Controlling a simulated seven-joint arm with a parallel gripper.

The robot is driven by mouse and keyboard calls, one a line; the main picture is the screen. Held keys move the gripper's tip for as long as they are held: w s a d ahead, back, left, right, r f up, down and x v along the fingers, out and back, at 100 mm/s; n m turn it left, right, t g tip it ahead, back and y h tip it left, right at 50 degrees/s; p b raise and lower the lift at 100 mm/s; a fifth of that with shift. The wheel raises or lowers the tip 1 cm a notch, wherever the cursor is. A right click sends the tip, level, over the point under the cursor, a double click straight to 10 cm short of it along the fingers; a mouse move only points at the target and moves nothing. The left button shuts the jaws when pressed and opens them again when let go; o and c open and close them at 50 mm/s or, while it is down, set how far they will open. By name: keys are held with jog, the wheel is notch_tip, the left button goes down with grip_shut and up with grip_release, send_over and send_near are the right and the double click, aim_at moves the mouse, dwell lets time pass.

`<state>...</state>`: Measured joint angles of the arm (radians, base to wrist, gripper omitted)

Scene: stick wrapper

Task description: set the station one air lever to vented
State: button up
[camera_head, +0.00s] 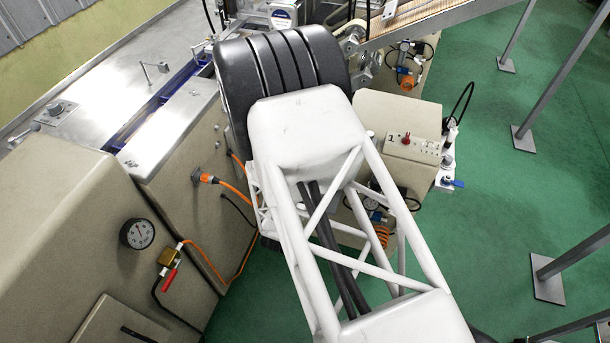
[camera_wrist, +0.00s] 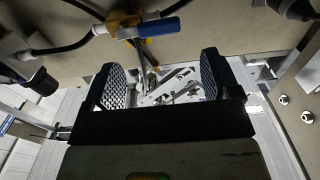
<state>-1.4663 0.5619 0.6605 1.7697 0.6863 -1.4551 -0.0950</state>
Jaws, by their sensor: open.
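In the head view, a cream box marked "1" (camera_head: 405,133) stands right of my arm. A small blue lever (camera_head: 453,183) sticks out sideways from a white fitting at its right side. In the wrist view, a blue lever handle (camera_wrist: 158,28) on a brass-coloured valve lies across the top, with a dark hose to its left. I cannot tell for certain that it is the same lever. My gripper (camera_wrist: 160,78) is open, its two padded fingers apart with nothing gripped. The blue handle is beyond the fingertips, apart from them. My arm hides the gripper in the head view.
A red-handled valve (camera_head: 168,279) and a round gauge (camera_head: 137,233) are on the large cream cabinet at left. Orange hoses hang near the cabinets. A red knob (camera_head: 406,139) is on the box marked "1". Grey posts stand on the green floor (camera_head: 500,190) at right.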

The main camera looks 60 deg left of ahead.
jog(key=x, duration=0.7)
dwell(0.3)
jog(key=c, duration=1.3)
